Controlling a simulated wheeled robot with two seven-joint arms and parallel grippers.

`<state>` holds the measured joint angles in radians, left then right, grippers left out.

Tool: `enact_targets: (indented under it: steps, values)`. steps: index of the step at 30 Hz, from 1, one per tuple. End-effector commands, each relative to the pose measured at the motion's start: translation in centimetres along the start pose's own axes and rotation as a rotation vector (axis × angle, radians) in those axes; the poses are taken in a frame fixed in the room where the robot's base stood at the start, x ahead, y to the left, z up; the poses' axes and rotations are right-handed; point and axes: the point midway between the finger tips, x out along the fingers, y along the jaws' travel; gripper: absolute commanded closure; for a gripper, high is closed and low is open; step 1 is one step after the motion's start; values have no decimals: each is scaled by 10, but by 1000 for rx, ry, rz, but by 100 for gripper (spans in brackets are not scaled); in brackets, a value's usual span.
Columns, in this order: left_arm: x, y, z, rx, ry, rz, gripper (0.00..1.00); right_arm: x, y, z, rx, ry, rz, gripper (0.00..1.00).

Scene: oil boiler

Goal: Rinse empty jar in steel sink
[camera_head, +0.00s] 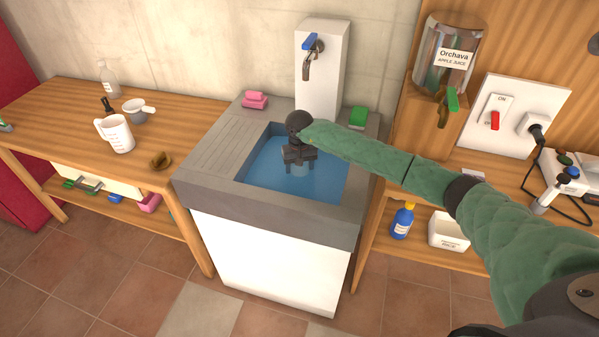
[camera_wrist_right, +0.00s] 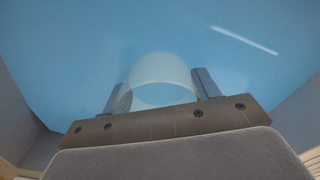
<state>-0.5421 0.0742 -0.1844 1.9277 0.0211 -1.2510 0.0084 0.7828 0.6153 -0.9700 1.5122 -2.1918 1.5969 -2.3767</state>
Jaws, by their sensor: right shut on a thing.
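The sink (camera_head: 205,158) is a grey block on a white cabinet, with a basin of blue water (camera_head: 325,184). My right gripper (camera_head: 300,166) reaches down into the basin. In the right wrist view, my right gripper (camera_wrist_right: 162,92) is shut on the clear jar (camera_wrist_right: 163,70), whose round pale rim shows between the two fingers. The jar is at or in the water; how deep I cannot tell. In the head view the jar is mostly hidden under the gripper. A tap (camera_head: 309,62) with a blue handle sits on a white column behind the basin. My left gripper is not in view.
A pink sponge (camera_head: 255,100) and a green sponge (camera_head: 358,117) lie on the sink's back rim. The left wooden table (camera_head: 60,105) holds a white measuring jug (camera_head: 116,134). At right are a juice dispenser (camera_head: 447,65) and a switch panel (camera_head: 508,110).

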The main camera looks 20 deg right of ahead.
Motion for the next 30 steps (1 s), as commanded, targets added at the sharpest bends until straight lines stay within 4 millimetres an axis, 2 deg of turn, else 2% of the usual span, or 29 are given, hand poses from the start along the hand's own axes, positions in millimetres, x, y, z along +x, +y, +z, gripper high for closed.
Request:
enact_targets:
  steps: [30]
  values:
    - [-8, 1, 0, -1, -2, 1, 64, -67, 1, 0, 0, 1, 1, 68]
